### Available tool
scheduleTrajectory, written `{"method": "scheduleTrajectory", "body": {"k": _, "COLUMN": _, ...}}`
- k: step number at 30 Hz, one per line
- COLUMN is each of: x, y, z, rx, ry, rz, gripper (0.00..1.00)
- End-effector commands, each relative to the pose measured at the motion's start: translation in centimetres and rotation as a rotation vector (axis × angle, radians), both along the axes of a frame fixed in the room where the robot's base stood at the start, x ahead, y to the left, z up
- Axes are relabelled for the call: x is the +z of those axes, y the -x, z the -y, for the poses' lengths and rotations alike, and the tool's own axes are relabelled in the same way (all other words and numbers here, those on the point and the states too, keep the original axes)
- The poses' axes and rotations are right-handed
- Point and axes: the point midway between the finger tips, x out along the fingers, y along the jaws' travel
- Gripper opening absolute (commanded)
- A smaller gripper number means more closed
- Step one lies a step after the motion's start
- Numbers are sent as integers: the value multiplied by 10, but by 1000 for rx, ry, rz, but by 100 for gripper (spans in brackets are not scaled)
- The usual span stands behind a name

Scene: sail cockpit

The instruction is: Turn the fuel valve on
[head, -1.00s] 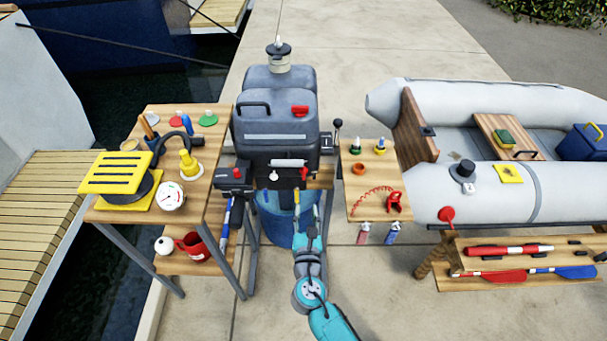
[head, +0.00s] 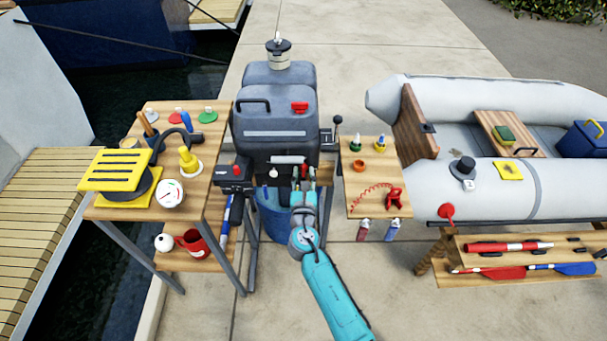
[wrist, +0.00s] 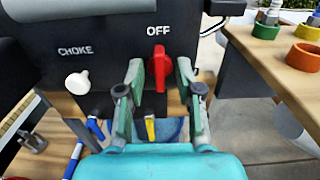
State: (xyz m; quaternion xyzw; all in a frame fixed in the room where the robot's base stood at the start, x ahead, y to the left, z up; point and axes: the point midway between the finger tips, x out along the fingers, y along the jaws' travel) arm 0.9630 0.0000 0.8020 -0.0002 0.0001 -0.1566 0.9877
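The fuel valve is a red lever (wrist: 160,67) under the white word OFF on the dark motor panel (wrist: 115,30). In the wrist view the lever hangs roughly straight down from its pivot. My gripper (wrist: 160,75) is open, with one finger on each side of the lever. I cannot tell whether either finger touches it. In the head view my gripper (head: 303,177) is up at the front of the grey outboard motor (head: 275,120), and the lever is mostly hidden by it.
A white choke knob (wrist: 78,83) sits left of the lever. A blue bucket (head: 270,215) stands under the motor. A wooden side table (head: 375,208) with small fittings is close on the right. A cluttered wooden table (head: 215,150) stands on the left.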

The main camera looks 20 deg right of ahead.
Motion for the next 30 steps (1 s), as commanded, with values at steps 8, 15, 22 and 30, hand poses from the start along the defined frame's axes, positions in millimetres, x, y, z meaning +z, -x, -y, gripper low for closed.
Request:
{"method": "scheduleTrajectory", "body": {"k": 8, "x": 0, "y": -2, "z": 1, "rx": 1, "ry": 0, "rz": 0, "gripper": 35}}
{"method": "scheduleTrajectory", "body": {"k": 15, "x": 0, "y": -2, "z": 1, "rx": 0, "ry": 0, "rz": 0, "gripper": 0}}
{"method": "scheduleTrajectory", "body": {"k": 22, "x": 0, "y": -2, "z": 1, "rx": 0, "ry": -4, "rz": 1, "gripper": 0}}
{"method": "scheduleTrajectory", "body": {"k": 30, "x": 1, "y": -2, "z": 1, "rx": 0, "ry": -79, "rz": 27, "gripper": 0}}
